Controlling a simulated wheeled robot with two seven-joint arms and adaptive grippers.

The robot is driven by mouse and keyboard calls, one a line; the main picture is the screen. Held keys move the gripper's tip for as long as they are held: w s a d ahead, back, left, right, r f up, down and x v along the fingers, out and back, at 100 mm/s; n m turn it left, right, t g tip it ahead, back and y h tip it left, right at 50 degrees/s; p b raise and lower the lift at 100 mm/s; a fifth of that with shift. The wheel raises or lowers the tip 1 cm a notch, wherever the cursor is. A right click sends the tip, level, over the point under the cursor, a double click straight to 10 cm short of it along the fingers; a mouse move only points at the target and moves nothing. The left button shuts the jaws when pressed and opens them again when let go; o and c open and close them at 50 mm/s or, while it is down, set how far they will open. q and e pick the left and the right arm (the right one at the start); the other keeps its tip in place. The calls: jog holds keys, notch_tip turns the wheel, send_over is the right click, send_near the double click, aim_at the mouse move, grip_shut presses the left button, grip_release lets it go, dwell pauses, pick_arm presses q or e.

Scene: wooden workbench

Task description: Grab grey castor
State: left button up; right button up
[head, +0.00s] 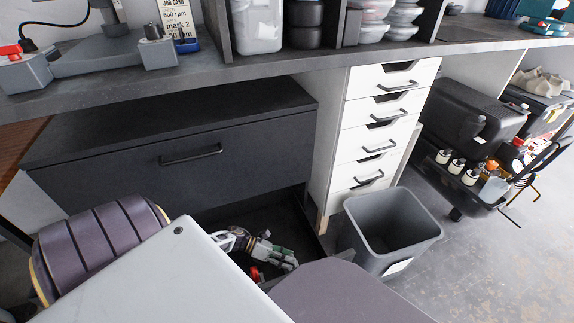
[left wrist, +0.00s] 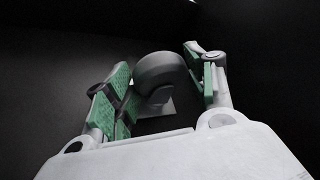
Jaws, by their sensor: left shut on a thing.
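The grey castor (left wrist: 160,72) sits between the green-padded fingers of my left gripper (left wrist: 158,85) in the left wrist view. Its rounded wheel faces up and a paler flat part shows below it. My left gripper (head: 284,259) is shut on it; in the head view the gripper is low in the dark space below the wide dark drawer, and I cannot make the castor out there. The inner part of the hold is partly hidden by the fingers. My right gripper is not in view.
The wide dark drawer front (head: 185,150) with a bar handle is above the gripper. White drawers (head: 378,128) and a grey bin (head: 392,228) stand to the right. The workbench (head: 300,66) runs overhead. A black tool case (head: 478,108) is farther right. Open floor lies at the lower right.

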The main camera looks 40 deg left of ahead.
pick_arm(q)
notch_tip(320, 180, up, 8)
jog(key=p, duration=0.4)
jog(key=shift+r+p, duration=0.25)
jog(key=shift+p, duration=0.05)
jog(key=shift+r, duration=0.45)
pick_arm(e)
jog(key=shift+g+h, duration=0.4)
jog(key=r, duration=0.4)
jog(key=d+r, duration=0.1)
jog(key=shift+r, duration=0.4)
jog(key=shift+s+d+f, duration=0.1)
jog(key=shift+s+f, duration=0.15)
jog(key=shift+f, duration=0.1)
